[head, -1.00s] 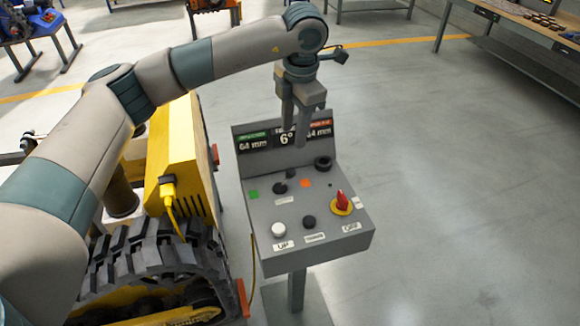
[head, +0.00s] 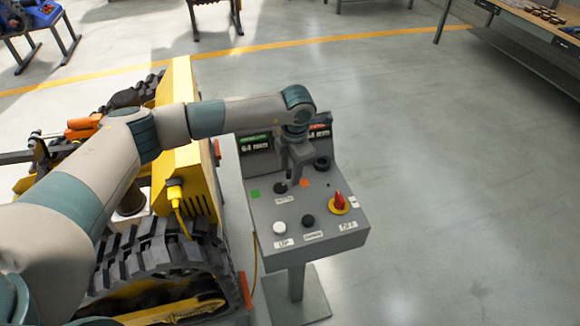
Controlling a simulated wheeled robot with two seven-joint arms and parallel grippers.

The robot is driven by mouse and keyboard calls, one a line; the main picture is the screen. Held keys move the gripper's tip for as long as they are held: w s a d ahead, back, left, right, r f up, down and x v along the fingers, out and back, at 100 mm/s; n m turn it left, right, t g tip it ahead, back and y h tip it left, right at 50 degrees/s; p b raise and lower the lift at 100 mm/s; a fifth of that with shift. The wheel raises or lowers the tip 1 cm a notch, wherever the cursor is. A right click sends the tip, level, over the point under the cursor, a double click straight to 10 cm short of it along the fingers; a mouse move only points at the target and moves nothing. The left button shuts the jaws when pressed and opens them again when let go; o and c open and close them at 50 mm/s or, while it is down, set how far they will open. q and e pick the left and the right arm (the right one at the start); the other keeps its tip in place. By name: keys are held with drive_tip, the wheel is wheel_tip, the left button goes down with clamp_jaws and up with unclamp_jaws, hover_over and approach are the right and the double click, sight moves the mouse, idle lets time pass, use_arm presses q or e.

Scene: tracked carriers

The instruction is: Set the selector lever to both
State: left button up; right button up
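The grey control box (head: 265,222) stands on a post right of the yellow tracked machine. My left gripper (head: 293,179) points down just above the top, close to the right of the lever and partly in front of the display. Contact and the finger gap cannot be made out. My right gripper is not in view.
The floor at right is clear.

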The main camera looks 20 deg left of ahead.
use_arm(q)
drive_tip(key=shift+f, duration=0.2)
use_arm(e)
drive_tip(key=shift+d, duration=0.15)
use_arm(q)
clamp_jaws()
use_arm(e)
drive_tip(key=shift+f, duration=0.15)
